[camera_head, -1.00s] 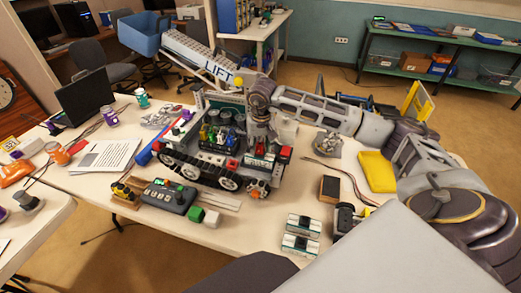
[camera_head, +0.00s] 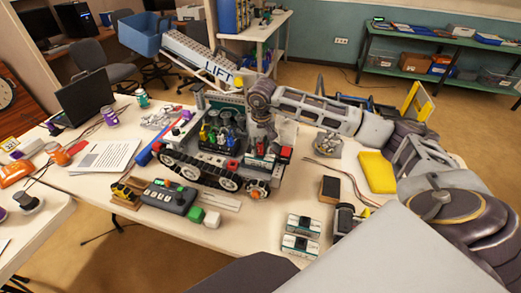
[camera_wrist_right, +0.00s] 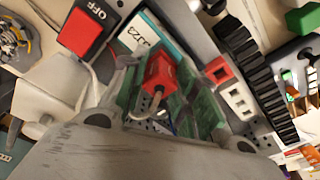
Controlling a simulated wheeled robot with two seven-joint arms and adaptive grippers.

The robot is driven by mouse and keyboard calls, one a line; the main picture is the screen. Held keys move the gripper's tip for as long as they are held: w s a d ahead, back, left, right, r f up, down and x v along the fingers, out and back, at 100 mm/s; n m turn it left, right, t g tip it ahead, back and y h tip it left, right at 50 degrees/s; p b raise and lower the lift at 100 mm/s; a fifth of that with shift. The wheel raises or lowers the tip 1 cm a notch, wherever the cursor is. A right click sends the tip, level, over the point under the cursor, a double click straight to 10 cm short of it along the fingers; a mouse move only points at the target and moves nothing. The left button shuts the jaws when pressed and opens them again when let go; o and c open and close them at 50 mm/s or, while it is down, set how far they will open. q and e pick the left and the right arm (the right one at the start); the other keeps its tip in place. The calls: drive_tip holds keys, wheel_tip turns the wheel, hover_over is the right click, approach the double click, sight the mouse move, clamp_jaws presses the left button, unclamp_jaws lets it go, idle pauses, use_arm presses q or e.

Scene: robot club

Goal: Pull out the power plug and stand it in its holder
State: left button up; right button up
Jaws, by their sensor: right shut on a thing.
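My right gripper (camera_wrist_right: 158,85) is shut on the red power plug (camera_wrist_right: 160,72), whose pinkish cable (camera_wrist_right: 145,104) runs back between the fingers. In the head view, my right gripper (camera_head: 262,133) points down at the right rear of the tracked robot model (camera_head: 215,165); the plug is too small to make out there. In the wrist view, a red-rimmed square opening (camera_wrist_right: 217,69) sits beside a white strip with square openings (camera_wrist_right: 240,103), right of the plug. I cannot tell which part is the plug's holder, or whether the plug's tip is seated. My left gripper is out of view.
A red OFF switch (camera_wrist_right: 85,30) is close to the left of the gripper. A black track (camera_wrist_right: 255,75) lies right. On the table are a button box (camera_head: 168,197), a yellow pad (camera_head: 377,172) and a dark block (camera_head: 330,189).

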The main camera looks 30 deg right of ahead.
sight(260, 143)
clamp_jaws()
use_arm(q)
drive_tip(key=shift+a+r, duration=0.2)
use_arm(e)
drive_tip(key=shift+r, duration=0.6)
use_arm(q)
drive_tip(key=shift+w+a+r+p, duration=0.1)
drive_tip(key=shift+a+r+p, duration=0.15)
drive_tip(key=shift+p, duration=0.25)
use_arm(e)
drive_tip(key=shift+r, duration=0.45)
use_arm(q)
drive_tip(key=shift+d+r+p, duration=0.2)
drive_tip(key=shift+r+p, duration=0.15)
use_arm(e)
drive_tip(key=shift+r, duration=0.7)
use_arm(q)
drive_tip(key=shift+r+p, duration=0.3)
use_arm(e)
drive_tip(key=shift+r, duration=0.6)
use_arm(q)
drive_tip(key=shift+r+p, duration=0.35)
use_arm(e)
drive_tip(key=shift+r, duration=0.75)
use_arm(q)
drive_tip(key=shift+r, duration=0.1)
use_arm(e)
drive_tip(key=shift+r, duration=0.15)
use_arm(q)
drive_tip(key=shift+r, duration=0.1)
